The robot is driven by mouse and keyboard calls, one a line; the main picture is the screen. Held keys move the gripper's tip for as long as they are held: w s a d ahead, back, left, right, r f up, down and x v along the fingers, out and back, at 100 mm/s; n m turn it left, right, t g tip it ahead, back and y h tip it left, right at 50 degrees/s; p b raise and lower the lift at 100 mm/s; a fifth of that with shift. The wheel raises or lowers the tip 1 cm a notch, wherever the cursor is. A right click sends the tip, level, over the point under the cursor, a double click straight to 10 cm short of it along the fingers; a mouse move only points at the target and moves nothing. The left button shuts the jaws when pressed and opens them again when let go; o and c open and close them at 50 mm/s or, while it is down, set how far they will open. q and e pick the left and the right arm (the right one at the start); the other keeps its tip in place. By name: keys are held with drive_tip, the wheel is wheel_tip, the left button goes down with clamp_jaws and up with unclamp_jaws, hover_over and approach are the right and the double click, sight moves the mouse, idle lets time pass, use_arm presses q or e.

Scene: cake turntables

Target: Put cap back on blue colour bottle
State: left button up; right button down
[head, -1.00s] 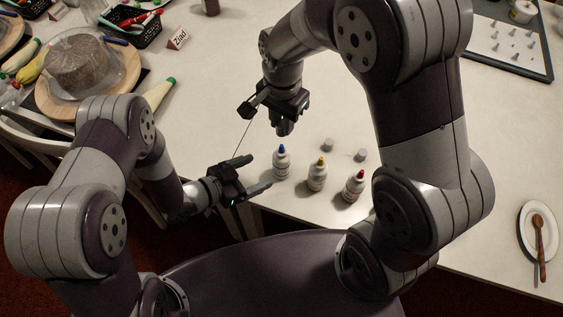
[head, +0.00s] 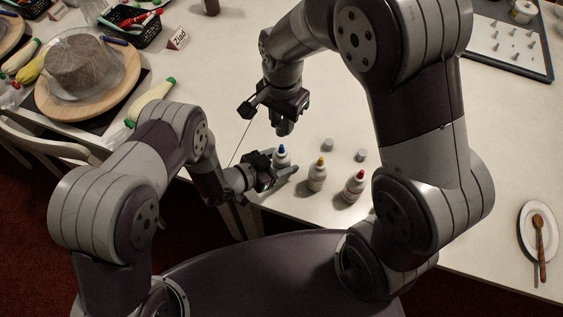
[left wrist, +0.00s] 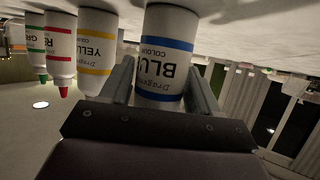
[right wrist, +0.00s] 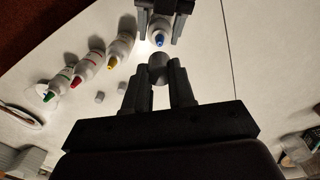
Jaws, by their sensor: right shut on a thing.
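The blue colour bottle (head: 282,160) stands upright on the table with its blue tip bare. It also shows in the left wrist view (left wrist: 165,55), with its label upside down. My left gripper (head: 284,173) is open, with its fingers on both sides of the bottle's body. In the right wrist view, those fingers also flank the bottle (right wrist: 157,32). My right gripper (head: 284,126) is above and behind the bottle. It is shut on a grey cap (right wrist: 158,68), held apart from the blue tip. The cap is hidden or unclear in the head view.
Yellow (head: 317,176) and red (head: 354,187) bottles stand to the right, and a green bottle (right wrist: 58,84) beyond them. Two loose grey caps (head: 328,144) (head: 361,155) lie behind them. The table's front edge is close to the bottles. The table behind is mostly clear.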

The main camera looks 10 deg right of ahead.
sight(282, 145)
use_arm(q)
drive_tip(key=c, duration=1)
clamp_jaws()
use_arm(e)
drive_tip(key=shift+f, duration=2.55)
drive_tip(key=shift+f, duration=0.9)
drive_tip(key=shift+f, duration=0.55)
